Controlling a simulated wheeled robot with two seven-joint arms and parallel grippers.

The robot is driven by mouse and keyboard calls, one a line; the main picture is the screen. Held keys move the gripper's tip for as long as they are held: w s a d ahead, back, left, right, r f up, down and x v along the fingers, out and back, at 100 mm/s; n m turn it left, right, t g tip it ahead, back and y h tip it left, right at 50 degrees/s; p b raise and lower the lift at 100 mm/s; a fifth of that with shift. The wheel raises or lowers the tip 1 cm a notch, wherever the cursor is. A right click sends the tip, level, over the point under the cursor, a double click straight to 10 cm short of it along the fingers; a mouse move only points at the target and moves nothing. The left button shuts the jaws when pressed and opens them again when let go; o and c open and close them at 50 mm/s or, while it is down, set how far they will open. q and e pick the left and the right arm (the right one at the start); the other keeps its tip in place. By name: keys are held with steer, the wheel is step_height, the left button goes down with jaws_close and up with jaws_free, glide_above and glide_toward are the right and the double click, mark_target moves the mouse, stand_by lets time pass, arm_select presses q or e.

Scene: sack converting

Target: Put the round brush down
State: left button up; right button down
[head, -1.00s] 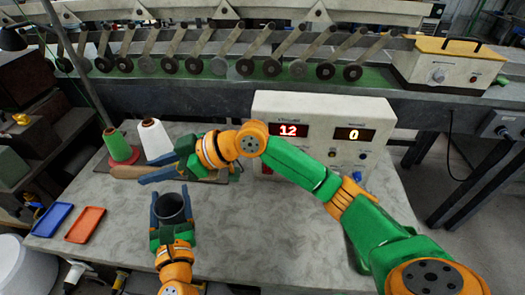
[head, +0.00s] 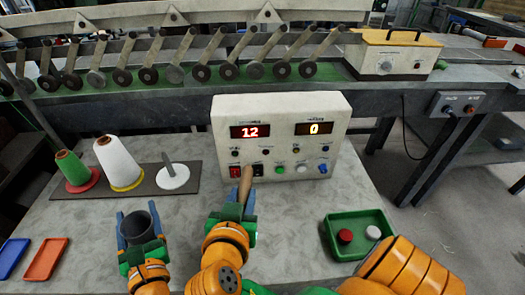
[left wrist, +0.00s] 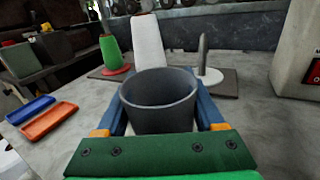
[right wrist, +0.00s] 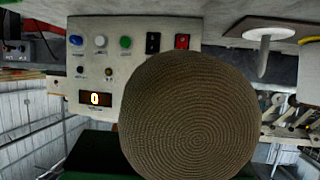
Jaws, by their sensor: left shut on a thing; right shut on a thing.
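My right gripper (head: 233,220) is shut on a brown tapered thing (head: 246,184), held up in front of the control box. In the right wrist view its round end (right wrist: 188,115) fills the middle, with fine concentric rings like wound thread. I cannot tell whether it is the round brush, and no bristles show. My left gripper (head: 139,228) is shut around a dark grey, hollow cup (head: 137,226). The cup is upright with its opening up, and it also shows in the left wrist view (left wrist: 160,103). Nothing else looks like a brush.
A green cone (head: 74,169) and a white cone (head: 118,161) stand on a dark mat (head: 145,185) beside a bare spindle (head: 169,170). The control box (head: 283,140) stands behind. A green tray (head: 345,248) holds red and white round pieces. Blue (head: 12,255) and orange (head: 46,259) trays lie left.

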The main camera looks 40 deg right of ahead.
mark_target(264, 234)
steer(key=s+f+m, duration=0.1)
steer(key=f, duration=0.2)
steer(key=s+d+f+g+h, duration=0.1)
steer(key=s+f, duration=0.1)
steer(key=f, duration=0.2)
steer(key=s+d+f+m+g, duration=0.1)
steer(key=f, duration=0.2)
steer(key=shift+s+d+f+m+h, duration=0.2)
steer(key=shift+d+f+m+h, duration=0.1)
steer(key=shift+h, duration=0.1)
steer(key=shift+a, duration=0.1)
steer(key=c, duration=0.6)
jaws_free()
steer(key=v, duration=0.7)
steer(key=shift+a+r, duration=0.25)
